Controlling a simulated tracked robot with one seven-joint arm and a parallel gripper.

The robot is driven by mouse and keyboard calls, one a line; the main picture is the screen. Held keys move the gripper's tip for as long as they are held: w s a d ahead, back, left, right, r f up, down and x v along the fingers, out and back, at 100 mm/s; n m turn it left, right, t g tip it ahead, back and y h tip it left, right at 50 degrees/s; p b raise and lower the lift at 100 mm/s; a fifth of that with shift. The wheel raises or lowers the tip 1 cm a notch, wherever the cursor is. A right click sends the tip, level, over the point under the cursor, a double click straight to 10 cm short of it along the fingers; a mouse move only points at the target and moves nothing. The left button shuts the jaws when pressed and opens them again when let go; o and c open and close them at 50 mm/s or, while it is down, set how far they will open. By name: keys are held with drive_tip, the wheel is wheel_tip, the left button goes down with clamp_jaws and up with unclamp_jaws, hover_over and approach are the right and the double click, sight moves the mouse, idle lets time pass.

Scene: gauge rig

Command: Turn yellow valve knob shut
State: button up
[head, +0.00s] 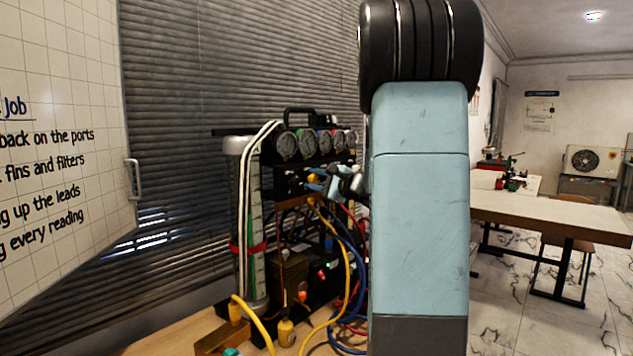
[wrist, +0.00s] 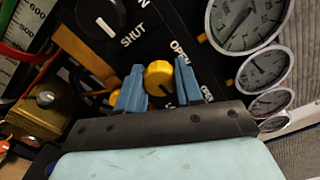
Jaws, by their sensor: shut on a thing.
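The yellow valve knob (wrist: 158,80) is on the black panel of the gauge rig (head: 290,180), below the row of gauges. In the wrist view my gripper (wrist: 160,66) has one blue finger on each side of the knob and is shut on it. Printed OPEN and SHUT labels show near the knobs; part of the knob's lower edge and its marking are hidden by my gripper. In the head view my gripper (head: 318,181) is at the front of the panel, and the knob cannot be made out there.
A black knob with a white pointer (wrist: 100,18) is beside the yellow one, near SHUT. Several round gauges (wrist: 246,20) line the panel. Yellow and blue hoses (head: 348,270) hang in front of the rig. A clear cylinder (head: 250,220) stands at its left. A table (head: 560,214) is at right.

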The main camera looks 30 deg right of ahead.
drive_tip(key=shift+d+f+m, duration=0.15)
drive_tip(key=shift+f+m, duration=0.15)
drive_tip(key=o, duration=0.9)
drive_tip(key=shift+c, duration=0.2)
drive_tip(key=shift+o, duration=0.9)
drive_tip(key=shift+r, duration=0.15)
drive_tip(key=shift+s, duration=0.1)
drive_tip(key=v, duration=1.3)
drive_tip(key=shift+s, duration=0.3)
